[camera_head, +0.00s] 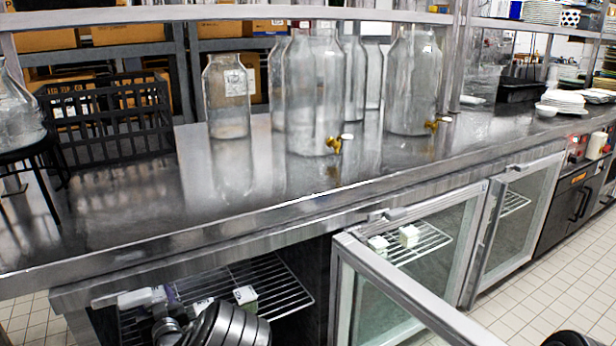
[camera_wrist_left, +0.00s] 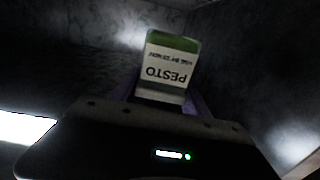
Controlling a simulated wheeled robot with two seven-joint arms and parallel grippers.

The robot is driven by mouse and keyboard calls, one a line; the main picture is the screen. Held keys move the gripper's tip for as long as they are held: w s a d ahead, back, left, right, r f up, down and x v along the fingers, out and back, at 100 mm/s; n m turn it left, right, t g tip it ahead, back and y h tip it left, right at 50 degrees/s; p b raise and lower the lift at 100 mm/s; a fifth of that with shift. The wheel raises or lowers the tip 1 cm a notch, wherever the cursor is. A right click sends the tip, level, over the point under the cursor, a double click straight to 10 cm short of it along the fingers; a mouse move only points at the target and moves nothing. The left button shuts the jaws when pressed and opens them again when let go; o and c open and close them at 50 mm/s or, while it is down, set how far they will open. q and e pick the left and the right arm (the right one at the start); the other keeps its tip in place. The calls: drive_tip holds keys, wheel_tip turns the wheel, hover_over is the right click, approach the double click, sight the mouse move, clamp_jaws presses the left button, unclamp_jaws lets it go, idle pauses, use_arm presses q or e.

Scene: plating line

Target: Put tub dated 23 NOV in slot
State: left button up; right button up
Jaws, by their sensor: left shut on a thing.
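My left gripper (camera_wrist_left: 164,98) is shut on a tub (camera_wrist_left: 170,66) with a green top part and a white label. The label appears upside down in the left wrist view and reads PESTO, with a smaller date line that seems to say 23 NOV. In the head view my left arm reaches into the open fridge under the counter; its gripper (camera_head: 165,312) is partly hidden by my arm. A pale tub (camera_head: 245,294) and a second one (camera_head: 203,305) sit on the wire rack (camera_head: 275,285). No slot can be made out.
The open glass door (camera_head: 385,300) stands to the right of my arm. Two tubs (camera_head: 409,236) (camera_head: 378,243) show on a rack behind glass. The steel counter (camera_head: 250,195) above carries large glass jars (camera_head: 313,95) and a black crate (camera_head: 105,120).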

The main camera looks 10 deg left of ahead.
use_arm(q)
drive_tip(key=s, duration=0.1)
drive_tip(key=s+a+f, duration=0.1)
drive_tip(key=shift+s+a+f+n+g+y, duration=0.25)
drive_tip(key=shift+s+f+n+g+y, duration=0.05)
drive_tip(key=shift+s, duration=0.1)
drive_tip(key=s+d+r+m+t+h, duration=0.15)
drive_tip(key=d+r, duration=0.35)
drive_tip(key=d, duration=0.5)
drive_tip(key=d+r+m+t+h, duration=0.1)
drive_tip(key=d+r+m+h, duration=0.3)
drive_tip(key=d, duration=0.7)
drive_tip(key=s+d+r+t+h, duration=0.1)
drive_tip(key=d+r+t+h, duration=0.1)
drive_tip(key=d+r, duration=0.6)
wheel_tip(320, 180, up, 7)
drive_tip(key=w+d+m+h+p, duration=0.1)
drive_tip(key=w+m+h+p, duration=0.1)
drive_tip(key=p, duration=1.6)
drive_tip(key=m+h, duration=0.1)
drive_tip(key=h, duration=0.1)
drive_tip(key=shift+d+f+h, duration=0.2)
drive_tip(key=shift+d+h, duration=0.1)
drive_tip(key=shift+h, duration=0.05)
drive_tip(key=shift+a, duration=0.1)
